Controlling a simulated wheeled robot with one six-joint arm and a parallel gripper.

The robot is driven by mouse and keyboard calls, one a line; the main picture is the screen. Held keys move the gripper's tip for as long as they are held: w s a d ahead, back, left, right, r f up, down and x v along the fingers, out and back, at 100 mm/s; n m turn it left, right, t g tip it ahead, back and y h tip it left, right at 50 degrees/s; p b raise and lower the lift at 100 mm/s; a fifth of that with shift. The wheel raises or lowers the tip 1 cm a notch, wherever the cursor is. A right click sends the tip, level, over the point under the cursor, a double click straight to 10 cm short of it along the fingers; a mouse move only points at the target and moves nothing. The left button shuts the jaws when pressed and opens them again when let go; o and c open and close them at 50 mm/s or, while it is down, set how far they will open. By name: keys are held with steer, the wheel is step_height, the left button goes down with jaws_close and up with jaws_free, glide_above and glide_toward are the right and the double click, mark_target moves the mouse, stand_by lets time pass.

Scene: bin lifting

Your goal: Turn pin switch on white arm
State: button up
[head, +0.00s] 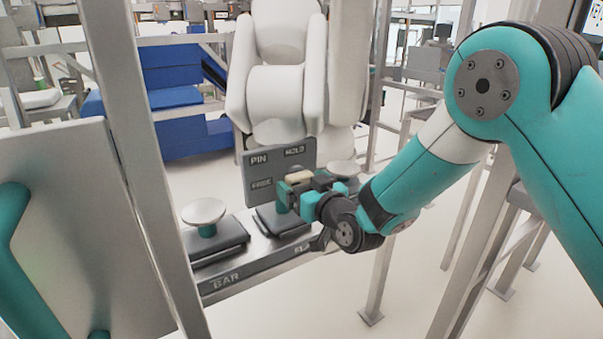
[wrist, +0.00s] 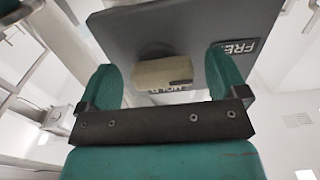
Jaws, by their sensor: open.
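The white arm (head: 275,100) stands upright at the back centre. A grey panel (head: 262,168) marked PIN, HOLD and FREE is at its front. It also fills the upper middle of the wrist view (wrist: 195,25). The pin switch, a pale beige bar (wrist: 162,73), sits on it between my fingers in the wrist view. Its edge shows above my gripper in the head view (head: 299,176). My gripper (head: 295,190), with teal fingers, is open in front of the panel's lower right. A gap shows on each side of the switch.
Below the panel is a metal rail (head: 262,262) marked BAR, with dark pads and round white-topped knobs (head: 204,212). A metal post (head: 140,130) and a grey door-like panel (head: 80,230) with a teal handle stand at left. Metal frame legs stand at right.

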steer(key=shift+w+a, duration=0.25)
steer(key=shift+w, duration=0.1)
steer(key=c, duration=0.9)
steer(key=shift+c, duration=0.2)
